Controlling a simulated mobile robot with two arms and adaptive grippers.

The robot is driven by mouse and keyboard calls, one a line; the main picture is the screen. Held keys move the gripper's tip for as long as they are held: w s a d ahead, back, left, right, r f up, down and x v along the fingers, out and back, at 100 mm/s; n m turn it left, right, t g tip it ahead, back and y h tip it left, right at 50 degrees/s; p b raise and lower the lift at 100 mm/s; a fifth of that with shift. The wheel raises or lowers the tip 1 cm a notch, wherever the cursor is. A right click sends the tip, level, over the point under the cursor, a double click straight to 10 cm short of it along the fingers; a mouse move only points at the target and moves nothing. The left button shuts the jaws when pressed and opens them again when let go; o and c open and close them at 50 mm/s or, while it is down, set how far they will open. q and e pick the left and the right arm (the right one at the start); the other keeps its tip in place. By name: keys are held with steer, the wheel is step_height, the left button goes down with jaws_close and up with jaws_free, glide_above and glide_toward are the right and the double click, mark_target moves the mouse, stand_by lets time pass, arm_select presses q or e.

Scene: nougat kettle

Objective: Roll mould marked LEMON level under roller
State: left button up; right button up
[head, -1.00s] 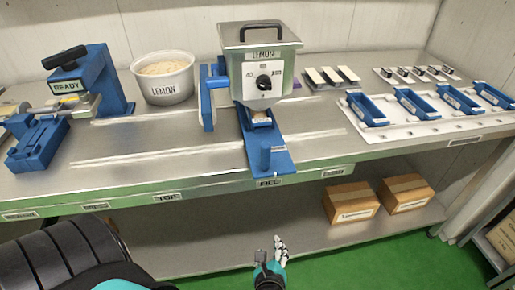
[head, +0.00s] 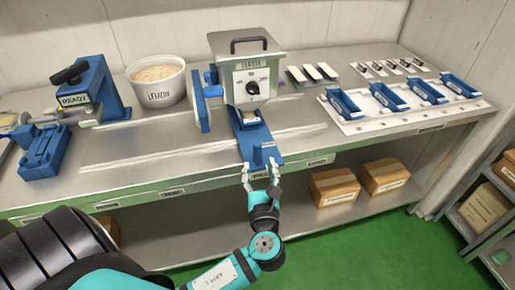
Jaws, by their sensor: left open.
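I cannot read LEMON on any mould. Several blue moulds (head: 341,103) sit on a white board at the right. The blue station (head: 88,92) marked READY, with a black handle, stands at the left; its roller is hard to make out. My left gripper (head: 260,174) is open and empty at the bench's front edge, just before the blue piece. My right gripper is out of view.
A white tub (head: 157,82) marked LEMON stands left of the kettle. A low blue fixture (head: 44,150) is at the front left. Pale bars (head: 312,73) lie behind. Cardboard boxes (head: 333,188) sit on the lower shelf. The bench (head: 150,155) is clear between left fixture and kettle.

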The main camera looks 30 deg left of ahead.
mark_target(258, 155)
arm_select(q)
steer(key=x, duration=0.7)
steer(key=shift+p, duration=0.4)
jaws_close()
steer(key=shift+f, duration=0.1)
steer(key=shift+w+a+f, duration=0.1)
